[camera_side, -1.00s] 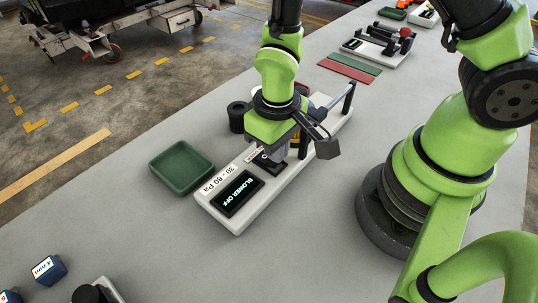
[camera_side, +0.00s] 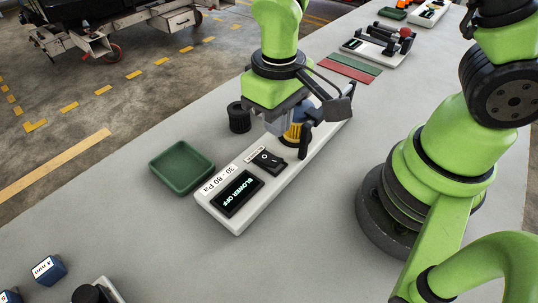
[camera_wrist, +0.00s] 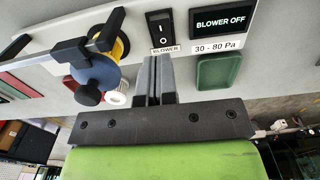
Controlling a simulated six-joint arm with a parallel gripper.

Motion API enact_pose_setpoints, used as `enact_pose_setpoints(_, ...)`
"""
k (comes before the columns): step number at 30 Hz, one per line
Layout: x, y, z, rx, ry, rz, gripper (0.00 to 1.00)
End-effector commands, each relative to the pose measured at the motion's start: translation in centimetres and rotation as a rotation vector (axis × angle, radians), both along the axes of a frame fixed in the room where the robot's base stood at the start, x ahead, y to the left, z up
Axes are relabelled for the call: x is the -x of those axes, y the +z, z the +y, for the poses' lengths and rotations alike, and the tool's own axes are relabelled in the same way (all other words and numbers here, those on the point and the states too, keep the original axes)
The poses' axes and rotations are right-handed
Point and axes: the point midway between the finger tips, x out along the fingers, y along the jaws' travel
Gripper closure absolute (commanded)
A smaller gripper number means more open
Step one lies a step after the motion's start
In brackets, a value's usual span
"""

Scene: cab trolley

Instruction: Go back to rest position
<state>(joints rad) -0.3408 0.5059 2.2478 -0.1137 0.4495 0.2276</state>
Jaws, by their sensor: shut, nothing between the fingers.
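My gripper (camera_side: 276,128) is shut and empty, above the white blower panel (camera_side: 237,223). In the wrist view its two grey fingers (camera_wrist: 155,75) lie side by side, below the black rocker switch (camera_wrist: 159,29). The switch shows uncovered in the side view (camera_side: 268,162), with the gripper apart from it. The panel's display (camera_side: 238,193) reads BLOWER OFF, beside a label of 30-80 Pa. A yellow ringed part (camera_side: 294,132) is partly hidden behind the gripper. In the wrist view it sits with a blue round body (camera_wrist: 95,73) and a black clamp bar.
A green tray (camera_side: 182,168) and a black cylinder (camera_side: 239,117) stand left of the panel. Red (camera_side: 345,71) and green mats and another white fixture (camera_side: 378,47) lie farther back. A blue block (camera_side: 47,270) is at the front left. The table between tray and block is clear.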

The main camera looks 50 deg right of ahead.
Motion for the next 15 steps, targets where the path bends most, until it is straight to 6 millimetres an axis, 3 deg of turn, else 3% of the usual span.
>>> enact_pose_setpoints(5,-0.1,0.4,-0.1,-0.005,-0.007,-0.010,1.00)
enact_pose_setpoints(8,-0.3,2.2,-0.5,-0.023,-0.032,-0.048,1.00)
enact_pose_setpoints(15,0.8,10.1,-2.8,-0.115,-0.162,-0.226,1.00)
